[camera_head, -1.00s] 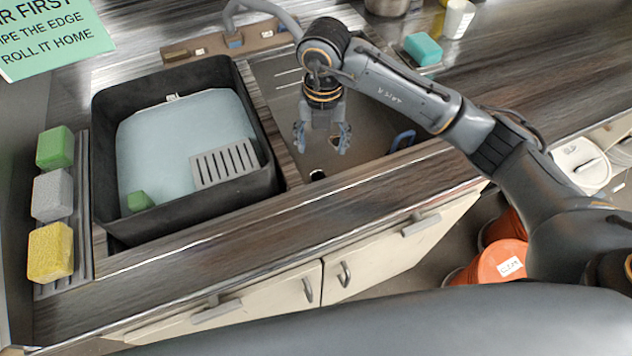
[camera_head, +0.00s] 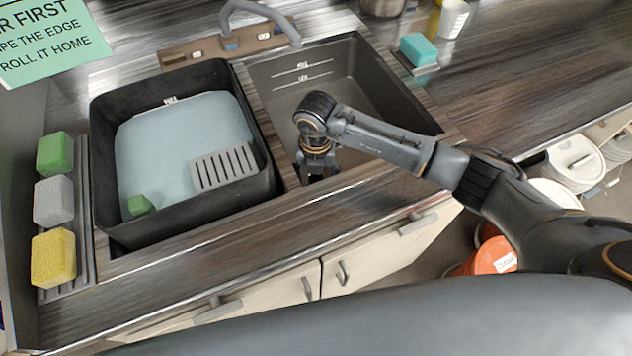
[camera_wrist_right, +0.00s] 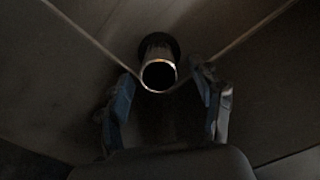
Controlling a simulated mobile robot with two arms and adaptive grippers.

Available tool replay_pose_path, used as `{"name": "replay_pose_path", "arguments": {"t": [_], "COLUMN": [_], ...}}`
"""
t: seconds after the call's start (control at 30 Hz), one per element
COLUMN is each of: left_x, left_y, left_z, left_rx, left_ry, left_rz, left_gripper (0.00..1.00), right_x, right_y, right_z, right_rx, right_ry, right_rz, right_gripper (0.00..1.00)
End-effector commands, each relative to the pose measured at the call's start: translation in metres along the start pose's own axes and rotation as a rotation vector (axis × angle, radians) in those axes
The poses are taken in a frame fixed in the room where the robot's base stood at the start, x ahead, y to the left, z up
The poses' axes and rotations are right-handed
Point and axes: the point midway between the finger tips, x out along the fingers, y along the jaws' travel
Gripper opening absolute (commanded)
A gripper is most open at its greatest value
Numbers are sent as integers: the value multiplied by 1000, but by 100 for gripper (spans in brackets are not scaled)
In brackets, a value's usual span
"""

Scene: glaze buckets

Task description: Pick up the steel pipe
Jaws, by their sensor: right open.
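The steel pipe (camera_wrist_right: 158,74) shows in the right wrist view as a short bright tube with its round open end facing the camera. A dark round opening surrounds its far end. My right gripper (camera_wrist_right: 168,98) is open, with one finger to each side of the pipe's near end in this view; I see no clear contact. In the head view my right gripper (camera_head: 317,173) reaches down into the empty right sink basin near its front wall, fingertips mostly hidden. The pipe cannot be made out in the head view. My left gripper is not in view.
The right basin (camera_head: 365,85) has walls close around my gripper. Sponges (camera_head: 53,257) stand at the left. A faucet (camera_head: 262,12) rises at the back.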

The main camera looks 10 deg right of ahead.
Motion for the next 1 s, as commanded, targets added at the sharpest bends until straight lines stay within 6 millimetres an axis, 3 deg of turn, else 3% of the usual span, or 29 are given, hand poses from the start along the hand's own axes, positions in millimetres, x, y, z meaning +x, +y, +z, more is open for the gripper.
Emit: {"name": "replay_pose_path", "arguments": {"t": [0.17, 0.4, 0.7, 1.0], "left_x": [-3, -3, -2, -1], "left_y": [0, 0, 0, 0], "left_z": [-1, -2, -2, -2], "left_rx": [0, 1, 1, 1], "left_ry": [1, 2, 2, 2], "left_rz": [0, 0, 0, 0], "left_gripper": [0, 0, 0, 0], "right_x": [16, 18, 18, 12], "right_y": [0, 0, 0, 0], "right_z": [1, 1, 1, 2], "right_rx": [1, 0, 0, 0], "right_ry": [0, -1, -1, -4], "right_rz": [0, 0, 1, 3], "right_gripper": [65, 63, 3, 3]}}
